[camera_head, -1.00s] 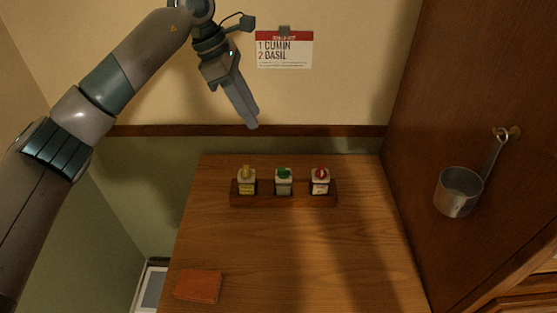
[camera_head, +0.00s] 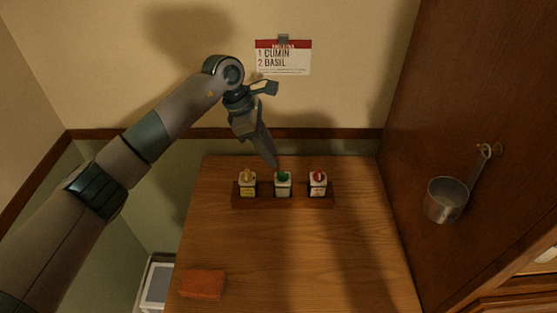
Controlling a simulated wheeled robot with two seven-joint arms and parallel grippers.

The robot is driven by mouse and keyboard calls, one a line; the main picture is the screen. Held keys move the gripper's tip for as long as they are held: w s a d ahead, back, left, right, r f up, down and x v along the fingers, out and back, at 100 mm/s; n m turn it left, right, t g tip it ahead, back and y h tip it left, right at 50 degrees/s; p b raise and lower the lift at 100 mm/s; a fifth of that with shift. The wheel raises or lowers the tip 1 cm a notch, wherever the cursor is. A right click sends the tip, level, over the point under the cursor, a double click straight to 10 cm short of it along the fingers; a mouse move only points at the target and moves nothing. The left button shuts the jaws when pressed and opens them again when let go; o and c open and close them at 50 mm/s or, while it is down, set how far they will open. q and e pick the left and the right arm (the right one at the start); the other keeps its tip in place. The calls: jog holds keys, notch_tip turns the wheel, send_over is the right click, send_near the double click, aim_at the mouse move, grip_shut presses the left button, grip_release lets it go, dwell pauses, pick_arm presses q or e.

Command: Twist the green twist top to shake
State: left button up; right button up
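Three small spice jars stand in a wooden rack on the counter. The middle jar (camera_head: 283,188) has a green twist top (camera_head: 282,176). The jar on the left (camera_head: 248,187) has a yellow top, and the jar on the right (camera_head: 318,185) has a red top. My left gripper (camera_head: 272,162) points down just above and slightly left of the green top, with a small gap that is hard to judge. Its fingers look close together and overlap in this view, so their opening does not show. My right gripper is not in view.
The wooden rack (camera_head: 283,202) holds the jars near the back of the wooden counter (camera_head: 300,260). An orange-brown block (camera_head: 202,284) lies at the front left. A metal cup (camera_head: 445,200) hangs on the right wall. A card (camera_head: 283,57) reads "1 cumin, 2 basil". The counter's middle is clear.

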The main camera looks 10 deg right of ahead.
aim_at(282, 172)
pick_arm(q)
jog(key=p+x, duration=0.2)
jog(key=x, duration=0.3)
jog(key=shift+d+f, duration=0.2)
jog(key=shift+f, duration=0.45)
grip_shut()
